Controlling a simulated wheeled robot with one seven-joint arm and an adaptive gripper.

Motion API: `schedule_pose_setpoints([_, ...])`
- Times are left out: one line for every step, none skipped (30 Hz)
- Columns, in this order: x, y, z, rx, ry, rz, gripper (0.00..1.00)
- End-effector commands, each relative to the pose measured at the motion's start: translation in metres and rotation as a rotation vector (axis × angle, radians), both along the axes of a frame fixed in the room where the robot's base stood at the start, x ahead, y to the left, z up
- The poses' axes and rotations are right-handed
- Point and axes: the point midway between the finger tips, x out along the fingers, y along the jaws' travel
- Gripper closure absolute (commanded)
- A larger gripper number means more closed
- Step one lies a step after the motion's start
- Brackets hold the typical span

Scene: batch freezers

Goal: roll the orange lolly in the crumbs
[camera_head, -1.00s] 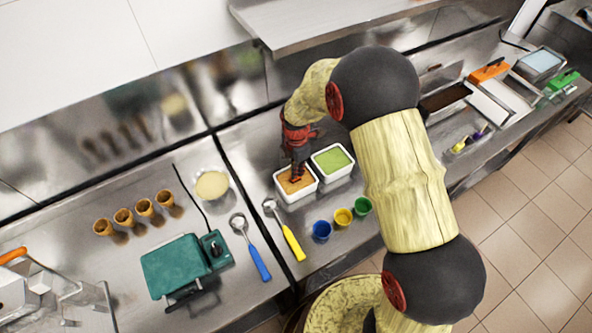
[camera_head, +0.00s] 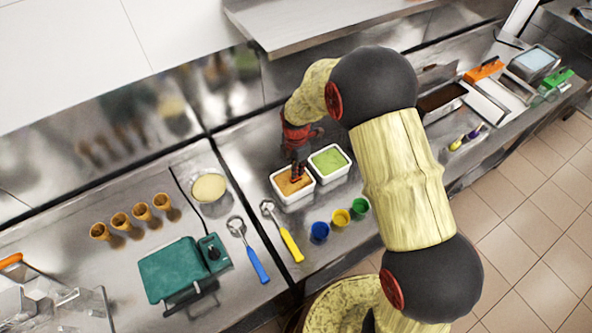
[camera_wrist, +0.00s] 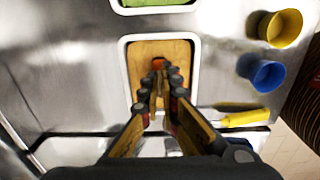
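My gripper (camera_head: 297,175) reaches down into a white tub of orange-tan crumbs (camera_head: 283,190) on the steel counter. In the wrist view the crumbs (camera_wrist: 181,50) fill the white-rimmed tub below the fingers. My gripper (camera_wrist: 159,78) has its fingers close together on a pale stick. The small orange lolly (camera_wrist: 158,62) shows at the far end of that stick, just beyond the fingertips, over or in the crumbs. I cannot tell whether it touches them. In the head view the lolly is hidden by the gripper.
A tub with green contents (camera_head: 329,161) stands right beside the crumbs tub. Blue (camera_head: 319,232), yellow (camera_head: 341,217) and green (camera_head: 360,207) cups stand in front. A yellow-handled scoop (camera_head: 290,243) lies to the left. Small coloured items (camera_head: 465,138) lie further right.

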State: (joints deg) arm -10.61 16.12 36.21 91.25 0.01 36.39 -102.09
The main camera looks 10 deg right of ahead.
Motion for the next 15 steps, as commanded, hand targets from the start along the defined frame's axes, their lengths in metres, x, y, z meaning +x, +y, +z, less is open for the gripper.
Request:
schedule_pose_setpoints([-0.001, 0.003, 0.0, 0.0, 0.0, 0.002, 1.0])
schedule_pose_setpoints([-0.002, 0.004, 0.0, 0.0, 0.0, 0.002, 1.0])
schedule_pose_setpoints([-0.002, 0.006, 0.0, 0.0, -0.001, 0.003, 1.0])
schedule_pose_setpoints([-0.003, 0.008, 0.0, 0.0, -0.001, 0.003, 1.0])
schedule_pose_setpoints([-0.004, 0.01, 0.0, 0.0, -0.001, 0.003, 1.0])
schedule_pose_setpoints([-0.004, 0.011, 0.0, 0.0, -0.001, 0.002, 1.0])
schedule_pose_setpoints([-0.005, 0.013, 0.0, 0.0, -0.001, 0.002, 1.0])
schedule_pose_setpoints([-0.006, 0.014, 0.0, 0.0, -0.001, 0.001, 1.0])
schedule_pose_setpoints([-0.006, 0.016, 0.0, 0.0, -0.001, 0.001, 1.0])
schedule_pose_setpoints([-0.007, 0.018, 0.0, 0.0, -0.001, 0.001, 1.0])
schedule_pose_setpoints([-0.008, 0.019, 0.0, 0.0, -0.001, 0.002, 1.0])
schedule_pose_setpoints([-0.008, 0.022, 0.0, 0.0, -0.001, 0.002, 1.0])
schedule_pose_setpoints([-0.009, 0.023, 0.0, 0.0, -0.001, 0.003, 1.0])
schedule_pose_setpoints([-0.01, 0.024, 0.0, 0.0, -0.001, 0.003, 1.0])
schedule_pose_setpoints([-0.01, 0.025, 0.0, 0.0, -0.001, 0.002, 1.0])
